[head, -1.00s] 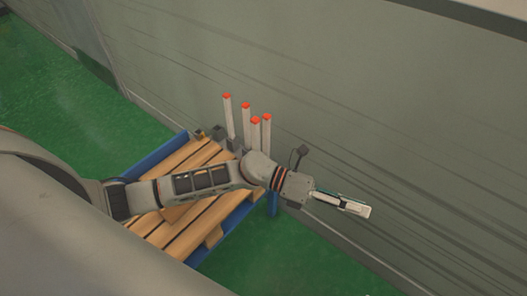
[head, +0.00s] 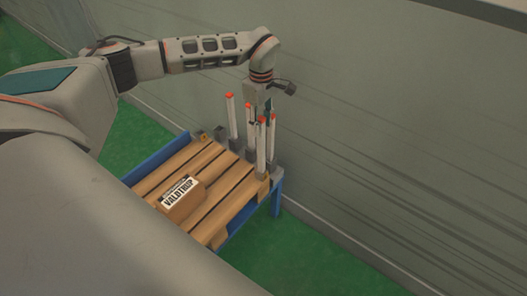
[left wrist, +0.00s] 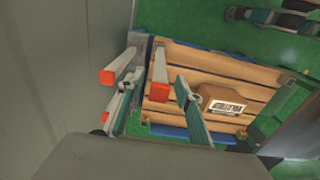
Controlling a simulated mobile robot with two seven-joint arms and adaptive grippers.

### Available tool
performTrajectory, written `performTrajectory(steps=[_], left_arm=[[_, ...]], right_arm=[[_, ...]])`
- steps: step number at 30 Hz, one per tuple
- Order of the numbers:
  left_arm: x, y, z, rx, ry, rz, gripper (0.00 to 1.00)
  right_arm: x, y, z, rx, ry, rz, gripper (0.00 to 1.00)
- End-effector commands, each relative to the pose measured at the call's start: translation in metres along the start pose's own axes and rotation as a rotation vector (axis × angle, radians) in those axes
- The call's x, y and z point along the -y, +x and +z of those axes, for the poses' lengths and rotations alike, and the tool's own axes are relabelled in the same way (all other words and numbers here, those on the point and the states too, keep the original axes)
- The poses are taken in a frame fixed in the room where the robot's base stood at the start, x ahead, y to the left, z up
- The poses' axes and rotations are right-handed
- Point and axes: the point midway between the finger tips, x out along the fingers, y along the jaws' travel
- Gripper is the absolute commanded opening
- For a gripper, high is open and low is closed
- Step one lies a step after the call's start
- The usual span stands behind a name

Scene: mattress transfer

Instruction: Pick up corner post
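Several slim white corner posts with orange-red tips (head: 231,118) stand upright at the far end of the pallet (head: 222,190). My left gripper (head: 262,117) points down among the posts, close to the nearer ones, and partly overlaps them. In the left wrist view its two fingers (left wrist: 155,72) are spread apart. One post (left wrist: 160,75) shows in the gap between the fingers, and another post (left wrist: 122,66) shows beside the left finger. I cannot tell whether a finger touches a post.
A cardboard box labelled VALDTRUP (head: 181,199) lies on the slats; it also shows in the left wrist view (left wrist: 219,97). The pallet rests on a blue frame (head: 155,160). A grey wall (head: 400,130) runs close behind the posts. Green floor (head: 305,255) is clear in front.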

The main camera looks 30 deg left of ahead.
Motion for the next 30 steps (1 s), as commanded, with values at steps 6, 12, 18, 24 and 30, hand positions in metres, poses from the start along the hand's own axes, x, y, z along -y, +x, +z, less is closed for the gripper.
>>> performTrajectory(steps=[6, 12, 18, 24, 30], left_arm=[[0.001, 0.024, 0.001, 0.002, -0.001, -0.004, 0.35], [0.001, 0.044, 0.000, 0.004, -0.001, -0.006, 0.35], [0.000, 0.072, 0.000, 0.004, 0.000, -0.005, 0.35], [-0.001, 0.074, 0.000, 0.004, 0.000, -0.001, 0.35], [0.000, 0.074, -0.001, 0.004, 0.000, -0.001, 0.01]], right_arm=[[-0.001, 0.003, 0.004, 0.004, -0.003, 0.002, 0.40], [-0.001, 0.004, 0.006, 0.003, -0.006, 0.003, 0.40], [-0.002, 0.006, 0.010, 0.007, -0.010, 0.005, 0.40], [-0.003, 0.006, 0.008, 0.004, -0.011, 0.006, 0.40], [-0.003, 0.006, 0.007, 0.003, -0.011, 0.007, 0.40]])
